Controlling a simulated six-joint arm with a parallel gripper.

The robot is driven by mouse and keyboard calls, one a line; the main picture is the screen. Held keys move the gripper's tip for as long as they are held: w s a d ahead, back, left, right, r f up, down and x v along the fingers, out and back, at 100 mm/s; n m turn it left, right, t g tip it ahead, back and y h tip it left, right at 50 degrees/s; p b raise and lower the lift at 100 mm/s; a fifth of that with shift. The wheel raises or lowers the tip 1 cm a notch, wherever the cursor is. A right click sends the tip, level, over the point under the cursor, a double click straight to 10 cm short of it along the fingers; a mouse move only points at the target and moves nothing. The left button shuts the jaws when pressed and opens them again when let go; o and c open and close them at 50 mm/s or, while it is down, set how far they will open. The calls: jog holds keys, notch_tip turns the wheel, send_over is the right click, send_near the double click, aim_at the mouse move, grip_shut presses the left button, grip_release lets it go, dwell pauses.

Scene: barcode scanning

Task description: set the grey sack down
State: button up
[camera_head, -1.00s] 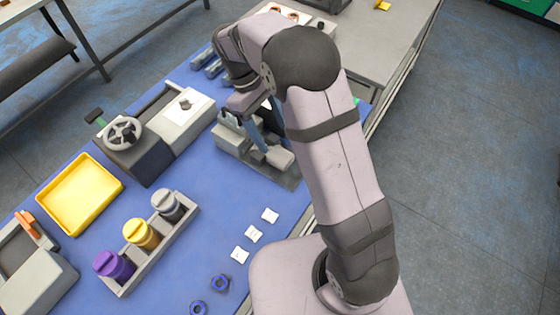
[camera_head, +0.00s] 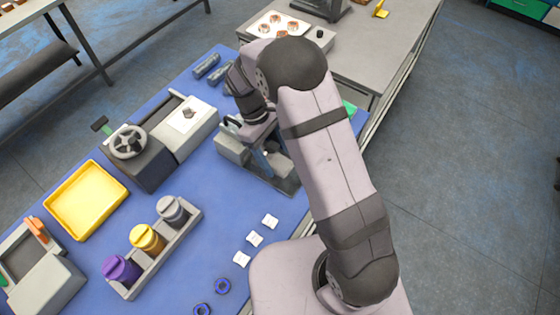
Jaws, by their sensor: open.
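My gripper (camera_head: 262,152) points down over a grey device (camera_head: 233,149) on the blue mat, partly hidden by my own wrist and arm. Its jaws are open, but what lies between or under the fingers is hard to make out. I cannot pick out a grey sack for certain. Two dark grey, rounded, elongated items (camera_head: 206,66) lie side by side at the mat's far edge, apart from the gripper. Part of the device is hidden behind my arm.
A grey machine with a handwheel (camera_head: 129,142) stands left of the gripper. A yellow tray (camera_head: 86,200) and a rack (camera_head: 189,223) with purple, yellow and grey canisters are nearer. White squares (camera_head: 254,239) and blue rings (camera_head: 222,286) lie in front. The mat between rack and device is clear.

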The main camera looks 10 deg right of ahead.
aim_at(278, 162)
jog(key=shift+s+d+f, duration=0.15)
jog(key=shift+f, duration=0.4)
jog(key=c, duration=1.4)
jog(key=shift+o, duration=0.2)
jog(key=shift+r, duration=0.15)
notch_tip(278, 162, up, 18)
jog(key=b, duration=0.4)
